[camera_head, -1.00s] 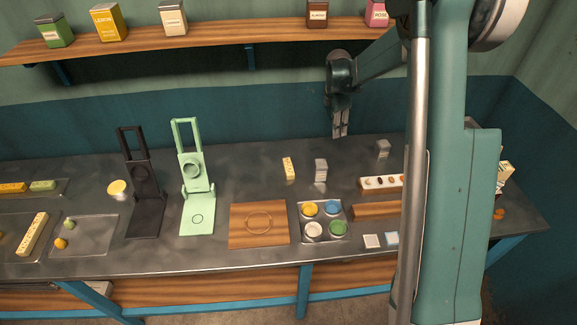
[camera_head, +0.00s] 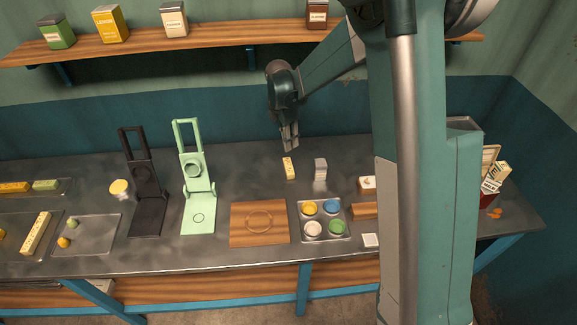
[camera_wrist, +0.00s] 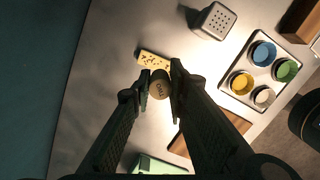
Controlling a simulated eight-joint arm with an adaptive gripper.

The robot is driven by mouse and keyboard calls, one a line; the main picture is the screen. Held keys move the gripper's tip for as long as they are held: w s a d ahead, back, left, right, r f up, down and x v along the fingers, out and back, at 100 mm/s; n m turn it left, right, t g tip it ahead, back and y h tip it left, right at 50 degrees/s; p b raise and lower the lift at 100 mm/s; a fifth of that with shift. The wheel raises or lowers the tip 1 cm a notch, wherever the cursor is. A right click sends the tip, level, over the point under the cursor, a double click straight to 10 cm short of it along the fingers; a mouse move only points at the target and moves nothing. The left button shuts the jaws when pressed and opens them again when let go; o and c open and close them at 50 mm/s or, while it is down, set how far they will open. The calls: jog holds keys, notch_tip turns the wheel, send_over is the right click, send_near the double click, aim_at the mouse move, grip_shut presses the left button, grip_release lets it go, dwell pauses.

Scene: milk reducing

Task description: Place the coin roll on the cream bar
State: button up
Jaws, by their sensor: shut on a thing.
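My gripper (camera_head: 291,149) is above the back middle of the table. In the wrist view its fingers (camera_wrist: 158,84) are shut on a round-ended tan coin roll (camera_wrist: 160,86), with lettering on the end facing the camera. The head view is too small to tell the roll from the fingers. The speckled cream bar (camera_head: 290,170) lies on the table, just below my gripper in the head view. In the wrist view the cream bar (camera_wrist: 151,59) shows just beyond the roll, which partly covers it. I cannot tell the height between them.
A pale block (camera_head: 320,170) stands close to the right of the bar. A tray of coloured cups (camera_head: 324,239) and a wooden board (camera_head: 240,239) are nearer the front. A green stand (camera_head: 197,208) and a black stand (camera_head: 147,210) rise at left. My arm hides part of the right side.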

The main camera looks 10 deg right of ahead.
dwell(0.3)
send_over(289, 165)
jog(key=shift+s+a+f, duration=0.1)
jog(key=shift+a+f, duration=0.05)
jog(key=shift+f, duration=3)
jog(key=shift+f, duration=0.1)
jog(key=shift+f, duration=1.75)
jog(key=shift+f, duration=0.2)
jog(key=o, duration=0.9)
jog(key=shift+r, duration=0.15)
notch_tip(289, 165, up, 12)
jog(key=a, duration=0.1)
jog(key=shift+s+a, duration=0.15)
jog(key=shift+s, duration=0.2)
